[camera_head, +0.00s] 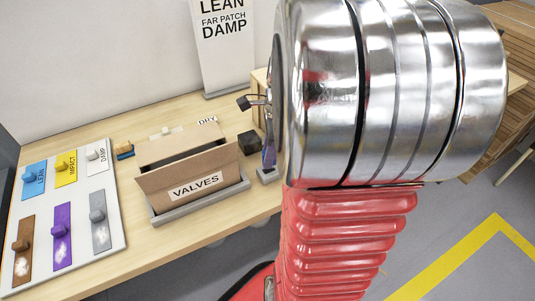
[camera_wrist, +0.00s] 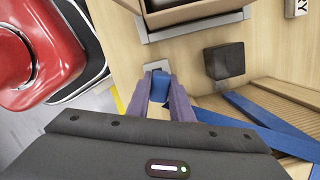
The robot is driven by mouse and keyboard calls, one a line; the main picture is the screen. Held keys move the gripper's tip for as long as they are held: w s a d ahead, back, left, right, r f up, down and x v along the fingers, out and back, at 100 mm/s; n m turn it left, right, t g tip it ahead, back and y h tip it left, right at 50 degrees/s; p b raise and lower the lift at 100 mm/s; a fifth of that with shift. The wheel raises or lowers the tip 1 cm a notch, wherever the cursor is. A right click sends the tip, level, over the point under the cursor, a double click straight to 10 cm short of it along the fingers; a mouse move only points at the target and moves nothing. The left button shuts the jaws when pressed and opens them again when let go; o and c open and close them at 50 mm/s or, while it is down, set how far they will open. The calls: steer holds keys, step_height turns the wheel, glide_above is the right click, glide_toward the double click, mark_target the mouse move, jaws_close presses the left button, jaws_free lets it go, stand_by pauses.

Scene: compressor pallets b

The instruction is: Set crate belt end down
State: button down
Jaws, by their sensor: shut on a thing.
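A blue belt end (camera_wrist: 160,88) is between the fingers of my gripper (camera_wrist: 163,92) in the wrist view. The gripper is shut on it, just above or at a small grey plate (camera_wrist: 155,69) at the table edge; I cannot tell whether they touch. Blue belt (camera_wrist: 270,136) runs off to the right, across wooden slats (camera_wrist: 292,97); its link to the held end is hidden behind my gripper. In the head view my gripper (camera_head: 268,156) shows only partly beside my arm, over the grey plate (camera_head: 268,176).
A black block (camera_head: 248,142) stands on the table (camera_head: 110,268) near my gripper. A cardboard box marked VALVES (camera_head: 195,187) sits in a grey tray (camera_head: 203,208). A white board (camera_head: 80,215) with coloured knobbed tiles lies at left. My arm hides much of the right side.

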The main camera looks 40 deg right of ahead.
steer(key=shift+f, duration=0.6)
steer(key=c, duration=1.6)
jaws_free()
steer(key=r, duration=0.4)
steer(key=d+r, duration=0.1)
steer(key=r, duration=0.3)
steer(key=s+r, duration=0.1)
steer(key=r, duration=0.4)
steer(key=shift+d, duration=0.2)
steer(key=shift+s, duration=0.2)
